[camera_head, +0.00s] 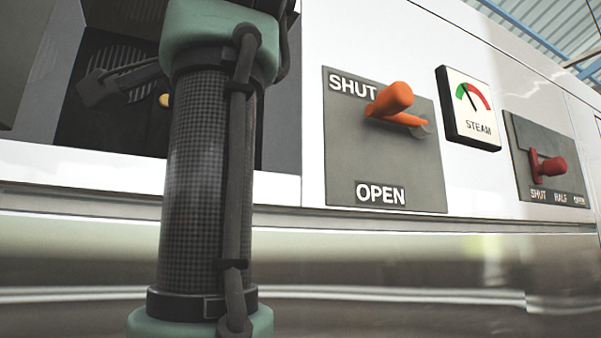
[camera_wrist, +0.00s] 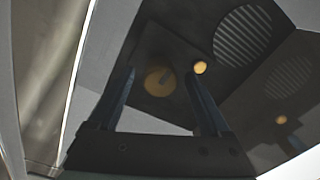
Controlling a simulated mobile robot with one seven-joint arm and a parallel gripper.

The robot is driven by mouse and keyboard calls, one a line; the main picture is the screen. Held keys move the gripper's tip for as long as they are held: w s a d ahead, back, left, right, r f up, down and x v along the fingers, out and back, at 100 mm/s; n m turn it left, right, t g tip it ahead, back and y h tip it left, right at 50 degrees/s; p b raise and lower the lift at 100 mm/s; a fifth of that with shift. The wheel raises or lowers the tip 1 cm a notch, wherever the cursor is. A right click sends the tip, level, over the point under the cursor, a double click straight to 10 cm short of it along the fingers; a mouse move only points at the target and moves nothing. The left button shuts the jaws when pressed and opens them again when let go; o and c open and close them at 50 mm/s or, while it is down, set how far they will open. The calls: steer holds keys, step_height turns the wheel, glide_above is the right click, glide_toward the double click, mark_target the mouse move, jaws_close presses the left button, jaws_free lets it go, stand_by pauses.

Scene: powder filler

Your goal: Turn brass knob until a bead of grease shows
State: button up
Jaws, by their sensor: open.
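In the wrist view a round brass disc (camera_wrist: 160,81) with a short grey bar on it sits on a dark panel. A smaller brass round (camera_wrist: 200,67) is beside it to the right. I cannot tell for certain which is the knob, and I see no clear bead of grease. My gripper (camera_wrist: 159,72) is open, its two dark fingers apart on either side of the larger disc in the picture. The gap in depth is unclear. In the head view one small brass spot (camera_head: 164,100) shows beside my arm, which hides much of the recess.
The dark recess (camera_head: 110,130) has a vented plate (camera_wrist: 242,36) and close walls; a shiny side wall mirrors the brass. Right of it are an orange lever (camera_head: 391,99) near SHUT, a steam gauge (camera_head: 468,108) and a red lever (camera_head: 550,167).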

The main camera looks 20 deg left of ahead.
steer(key=b+v, duration=0.5)
steer(key=v, duration=0.6)
